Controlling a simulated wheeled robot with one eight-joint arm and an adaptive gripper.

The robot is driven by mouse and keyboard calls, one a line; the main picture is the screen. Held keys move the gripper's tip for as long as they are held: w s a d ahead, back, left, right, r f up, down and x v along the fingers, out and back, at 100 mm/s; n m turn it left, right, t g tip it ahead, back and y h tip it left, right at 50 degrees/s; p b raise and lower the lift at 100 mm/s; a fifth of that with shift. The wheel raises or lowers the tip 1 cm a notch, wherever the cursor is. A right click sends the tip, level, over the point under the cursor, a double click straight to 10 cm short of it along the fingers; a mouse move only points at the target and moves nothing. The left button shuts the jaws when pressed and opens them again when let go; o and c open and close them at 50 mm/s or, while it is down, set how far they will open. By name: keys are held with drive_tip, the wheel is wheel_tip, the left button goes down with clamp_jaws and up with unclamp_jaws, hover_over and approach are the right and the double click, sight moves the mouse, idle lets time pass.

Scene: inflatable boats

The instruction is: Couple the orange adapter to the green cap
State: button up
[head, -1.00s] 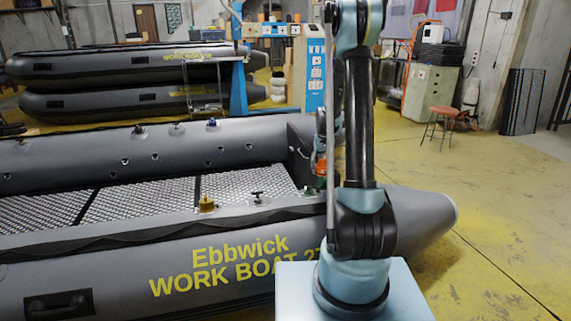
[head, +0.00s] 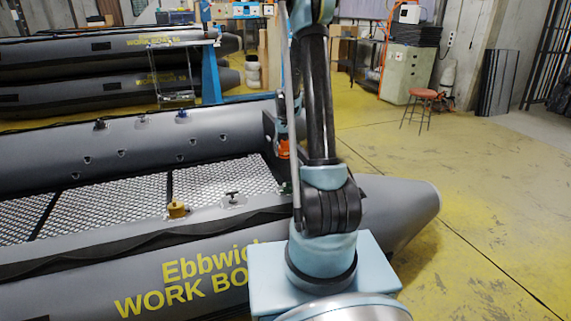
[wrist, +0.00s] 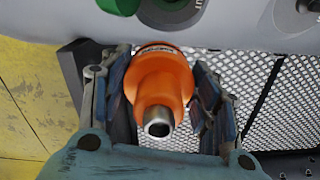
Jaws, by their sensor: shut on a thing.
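The orange adapter (wrist: 158,78) is between the fingers of my gripper (wrist: 157,68) in the wrist view. It has a wide round flange and a silver metal end facing the camera. My gripper is shut on it. The green cap (wrist: 119,4) shows at the top edge of the wrist view, cut off by the frame, on the grey boat tube. The adapter is apart from it, below and to its right in the picture. In the head view, the orange adapter (head: 284,148) shows small beside my arm. The green cap is not clearly visible there.
The grey boat tube (head: 140,255) lies alongside me, with a yellow fitting (head: 177,209) and a dark T-handled valve (head: 232,197) on it. Open yellow floor (head: 480,220) lies to the right.

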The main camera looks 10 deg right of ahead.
sight(285, 155)
drive_tip(key=shift+a, duration=0.1)
drive_tip(key=m, duration=0.2)
drive_tip(key=s+m, duration=0.1)
drive_tip(key=m, duration=0.1)
drive_tip(key=f+m, duration=0.1)
drive_tip(key=shift+s+a+m+h, duration=0.1)
drive_tip(key=shift+s+m+h, duration=0.2)
drive_tip(key=shift+m, duration=0.1)
drive_tip(key=m, duration=0.2)
drive_tip(key=s+m, duration=0.1)
drive_tip(key=m, duration=0.1)
drive_tip(key=f+m, duration=0.1)
drive_tip(key=m, duration=0.1)
drive_tip(key=shift+s+m+h, duration=0.3)
drive_tip(key=shift+s+f+m+g+y, duration=0.15)
drive_tip(key=shift+s+f+m+g, duration=0.5)
drive_tip(key=shift+m, duration=1.4)
drive_tip(key=shift+s+f+m+g+y, duration=0.15)
drive_tip(key=shift+s+f+m, duration=0.55)
drive_tip(key=shift+f+m, duration=1.1)
drive_tip(key=shift+s+f+m+g+y, duration=0.1)
drive_tip(key=shift+s+f+m+g, duration=0.45)
drive_tip(key=shift+m, duration=1.8)
drive_tip(key=shift+s+f+t, duration=0.1)
drive_tip(key=shift+f+t, duration=0.15)
drive_tip(key=shift+f, duration=0.15)
drive_tip(key=shift+s+f, duration=0.2)
drive_tip(key=shift+f, duration=0.75)
drive_tip(key=shift+s+f, duration=0.25)
drive_tip(key=shift+f, duration=1)
